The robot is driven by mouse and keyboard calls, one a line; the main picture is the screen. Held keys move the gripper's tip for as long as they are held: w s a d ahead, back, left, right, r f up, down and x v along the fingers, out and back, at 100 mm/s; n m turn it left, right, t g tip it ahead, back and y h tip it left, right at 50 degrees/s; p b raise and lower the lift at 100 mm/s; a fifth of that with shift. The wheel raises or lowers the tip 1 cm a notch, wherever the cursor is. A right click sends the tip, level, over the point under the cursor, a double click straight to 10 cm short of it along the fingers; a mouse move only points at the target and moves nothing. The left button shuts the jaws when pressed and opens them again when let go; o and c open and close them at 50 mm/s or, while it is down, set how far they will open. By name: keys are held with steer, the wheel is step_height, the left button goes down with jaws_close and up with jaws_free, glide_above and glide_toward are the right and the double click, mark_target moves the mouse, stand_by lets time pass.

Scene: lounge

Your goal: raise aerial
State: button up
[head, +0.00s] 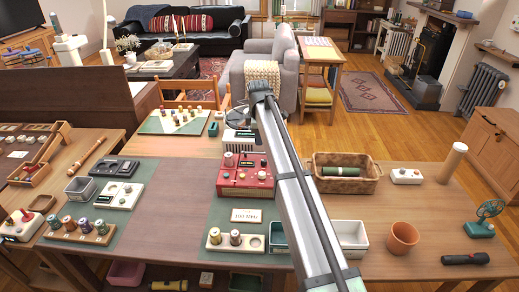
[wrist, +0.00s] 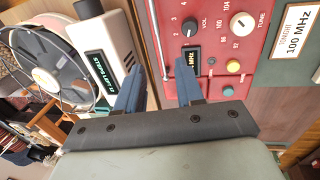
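The red radio (wrist: 215,50) fills the upper middle of the wrist view, with a VOL knob (wrist: 190,27), a TUNE knob (wrist: 243,24), a lit display and a yellow button. The radio also shows in the head view (head: 232,190), partly behind my arm. A thin silvery rod, which looks like the aerial (wrist: 154,38), lies along the radio's left edge in the wrist view. My gripper (wrist: 161,70) is open, its two blue fingers on either side of the rod's lower part. I cannot tell whether either finger touches it. My gripper is not clear in the head view.
A sign reading 100 MHz (wrist: 300,32) lies on the other side. A wicker basket (head: 345,186) stands right of my arm.

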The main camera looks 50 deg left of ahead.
mark_target(260, 153)
steer(key=f, duration=0.5)
steer(key=w+a+f, duration=0.1)
steer(key=f, duration=0.1)
steer(key=shift+w+f, duration=0.1)
steer(key=shift+f, duration=0.15)
jaws_close()
stand_by(1.2)
